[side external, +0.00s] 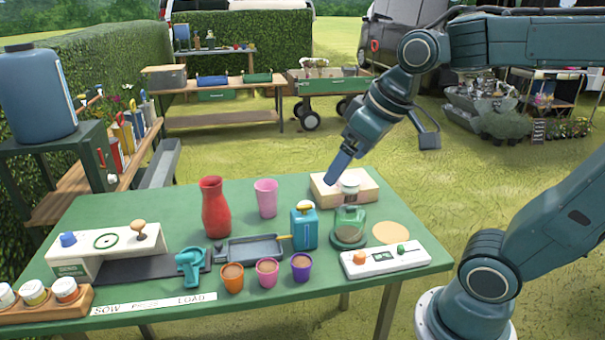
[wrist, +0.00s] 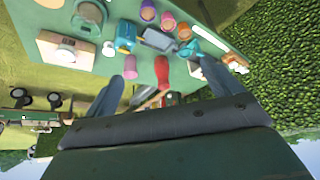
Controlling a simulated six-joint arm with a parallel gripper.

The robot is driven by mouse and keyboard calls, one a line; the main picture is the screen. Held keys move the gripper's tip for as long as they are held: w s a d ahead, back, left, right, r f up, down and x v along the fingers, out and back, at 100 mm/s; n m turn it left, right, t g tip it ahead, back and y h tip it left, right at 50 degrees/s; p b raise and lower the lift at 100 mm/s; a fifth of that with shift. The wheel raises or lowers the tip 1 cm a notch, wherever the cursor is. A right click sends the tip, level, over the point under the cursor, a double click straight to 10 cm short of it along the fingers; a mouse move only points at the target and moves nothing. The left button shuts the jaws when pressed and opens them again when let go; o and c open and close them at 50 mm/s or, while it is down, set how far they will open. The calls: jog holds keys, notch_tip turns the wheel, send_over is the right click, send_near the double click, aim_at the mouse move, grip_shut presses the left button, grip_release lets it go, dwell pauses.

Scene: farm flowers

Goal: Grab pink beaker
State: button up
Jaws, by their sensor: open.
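The pink beaker (side external: 266,198) stands upright on the green table, just right of the red vase (side external: 214,207). In the wrist view the pink beaker (wrist: 131,66) lies near the left finger, and the red vase (wrist: 163,72) shows between the two fingers. My gripper (side external: 334,177) is in the air to the right of the beaker, above the wooden block, and touches nothing. In the wrist view my gripper (wrist: 161,75) has its fingers wide apart with nothing held between them.
A blue can (side external: 304,226), a glass cloche (side external: 349,225) and a grey tray (side external: 250,249) stand in front of the beaker. The wooden block (side external: 362,187) with a jar on it is to the right. Several small pots (side external: 267,271) line the front. Table behind the beaker is clear.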

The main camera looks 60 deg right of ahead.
jog(key=w+d, duration=0.3)
jog(key=w, duration=0.6)
send_over(267, 192)
jog(key=s+d, duration=0.3)
notch_tip(267, 192, down, 18)
jog(key=r, duration=0.1)
jog(key=shift+g, duration=0.5)
jog(key=shift+a+x, duration=0.15)
jog(key=shift+x, duration=2.15)
jog(key=shift+a+x, duration=0.15)
jog(key=shift+x, duration=2.15)
jog(key=shift+w, duration=0.1)
jog(key=shift+x, duration=2.55)
jog(key=shift+d, duration=0.1)
